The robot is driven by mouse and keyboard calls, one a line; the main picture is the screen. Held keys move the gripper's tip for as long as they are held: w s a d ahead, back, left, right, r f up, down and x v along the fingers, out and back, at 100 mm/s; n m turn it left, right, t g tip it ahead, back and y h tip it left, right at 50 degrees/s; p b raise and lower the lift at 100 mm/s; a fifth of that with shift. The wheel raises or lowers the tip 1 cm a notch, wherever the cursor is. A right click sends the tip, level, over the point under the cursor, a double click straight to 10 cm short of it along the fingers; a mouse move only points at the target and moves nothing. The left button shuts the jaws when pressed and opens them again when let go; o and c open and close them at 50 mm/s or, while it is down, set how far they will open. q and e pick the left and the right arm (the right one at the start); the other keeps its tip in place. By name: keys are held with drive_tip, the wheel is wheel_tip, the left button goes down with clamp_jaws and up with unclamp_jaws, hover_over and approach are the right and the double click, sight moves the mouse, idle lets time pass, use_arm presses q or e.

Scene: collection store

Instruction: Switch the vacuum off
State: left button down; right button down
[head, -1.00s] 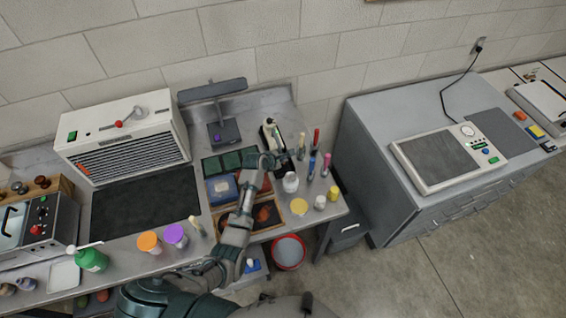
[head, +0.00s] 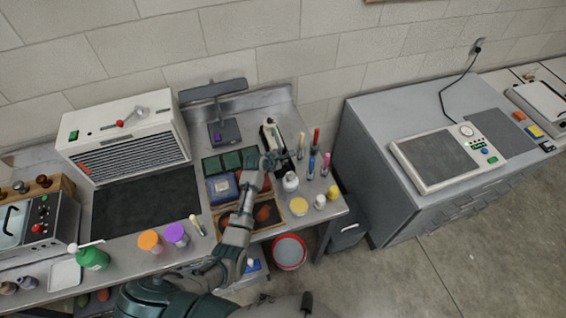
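None of the machines has a label I can read, so I cannot tell for sure which is the vacuum. A small upright black and white device (head: 270,136) stands at the back right of the metal bench, just behind my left gripper. My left gripper (head: 272,160) is raised over the right part of the bench, close in front of this device. Whether they touch, and whether the fingers are open, is too small to tell. No switch on the device can be made out. My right gripper is out of view.
A white bottle (head: 290,182) and several colored tubes stand right of my gripper. A white slatted unit (head: 122,136) with a red-knobbed lever is at the left. A flat panel device (head: 435,160) with green buttons lies on the grey cabinet (head: 375,125). A red-rimmed bucket (head: 289,251) is below.

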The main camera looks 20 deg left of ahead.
use_arm(q)
drive_tip(key=shift+s+f, duration=0.3)
drive_tip(key=shift+f, duration=0.25)
drive_tip(key=shift+w+r+p, duration=0.2)
drive_tip(key=shift+r+p, duration=0.1)
drive_tip(key=shift+r, duration=0.2)
drive_tip(key=shift+w+a+r, duration=0.1)
drive_tip(key=shift+w+r, duration=0.1)
drive_tip(key=shift+r, duration=2.7)
